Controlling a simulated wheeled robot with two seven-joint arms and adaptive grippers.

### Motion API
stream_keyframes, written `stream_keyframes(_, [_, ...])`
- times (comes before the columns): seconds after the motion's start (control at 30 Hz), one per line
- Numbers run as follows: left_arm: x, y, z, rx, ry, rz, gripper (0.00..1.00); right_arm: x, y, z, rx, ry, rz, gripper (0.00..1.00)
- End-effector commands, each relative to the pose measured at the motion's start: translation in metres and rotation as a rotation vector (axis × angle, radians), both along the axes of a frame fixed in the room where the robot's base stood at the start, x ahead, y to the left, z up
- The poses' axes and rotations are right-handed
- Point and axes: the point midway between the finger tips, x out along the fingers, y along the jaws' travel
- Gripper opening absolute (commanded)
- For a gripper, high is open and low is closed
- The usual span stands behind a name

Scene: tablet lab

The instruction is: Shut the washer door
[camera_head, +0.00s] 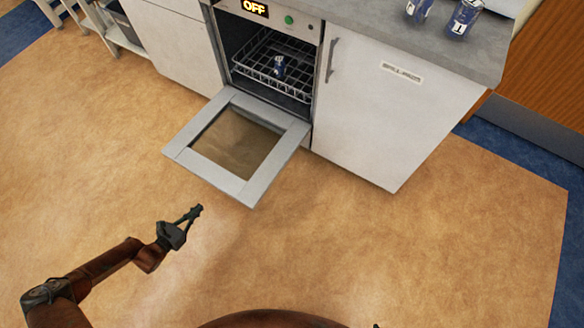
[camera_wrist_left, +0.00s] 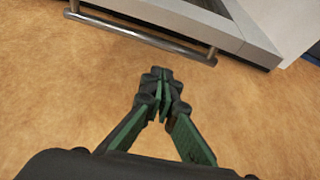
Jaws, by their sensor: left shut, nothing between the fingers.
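The washer door (camera_head: 178,150) is hinged at its bottom edge and lies folded down, open, in front of the washer. It is a grey frame around a see-through window. The washer (camera_head: 268,40) has a wire rack inside with a small blue labelled item (camera_head: 279,66) on it. My left gripper (camera_head: 199,209) is shut and empty, apart from the door, on the near left side of it. In the left wrist view the left gripper (camera_wrist_left: 158,78) points toward a metal bar handle (camera_wrist_left: 140,36) at the door's edge, with a gap between. My right gripper is not clearly seen.
A white cupboard (camera_head: 385,115) with a vertical handle stands right of the washer, and another white cabinet (camera_head: 176,45) stands left. Blue labelled containers (camera_head: 464,17) stand on the grey counter. The tan floor around the door is clear.

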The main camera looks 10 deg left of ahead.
Motion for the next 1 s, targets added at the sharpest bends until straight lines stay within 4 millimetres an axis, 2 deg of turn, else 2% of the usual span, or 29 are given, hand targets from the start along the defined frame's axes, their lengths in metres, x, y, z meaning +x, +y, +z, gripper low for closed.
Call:
stream_keyframes(0.03, [-0.002, -0.002, -0.006, 0.019, 0.000, -0.036, 0.00, 0.001, 0.001, 0.001, 0.004, -0.001, -0.001, 1.00])
stream_keyframes(0.2, [-0.002, -0.005, -0.004, 0.037, -0.008, -0.071, 0.00, 0.005, 0.004, 0.008, 0.008, -0.010, -0.002, 1.00])
stream_keyframes(0.37, [0.008, -0.009, -0.009, 0.035, -0.008, -0.070, 0.00, 0.009, 0.007, 0.001, 0.019, -0.034, -0.007, 1.00])
stream_keyframes(0.57, [0.037, -0.022, -0.026, 0.033, -0.006, -0.069, 0.00, 0.018, 0.012, -0.023, 0.034, -0.108, -0.023, 1.00])
stream_keyframes(0.83, [0.082, -0.040, -0.046, 0.034, -0.004, -0.067, 0.00, 0.020, 0.002, -0.055, 0.009, -0.224, -0.023, 1.00])
stream_keyframes(0.87, [0.086, -0.042, -0.046, 0.034, -0.004, -0.067, 0.00, 0.021, 0.002, -0.056, 0.008, -0.236, -0.023, 1.00])
stream_keyframes(0.9, [0.083, -0.040, -0.031, 0.035, -0.008, -0.067, 0.00, 0.024, 0.003, -0.049, 0.011, -0.235, -0.026, 1.00])
stream_keyframes(1.0, [0.084, -0.041, -0.015, 0.035, -0.010, -0.068, 0.00, 0.025, 0.004, -0.045, 0.012, -0.226, -0.028, 1.00])
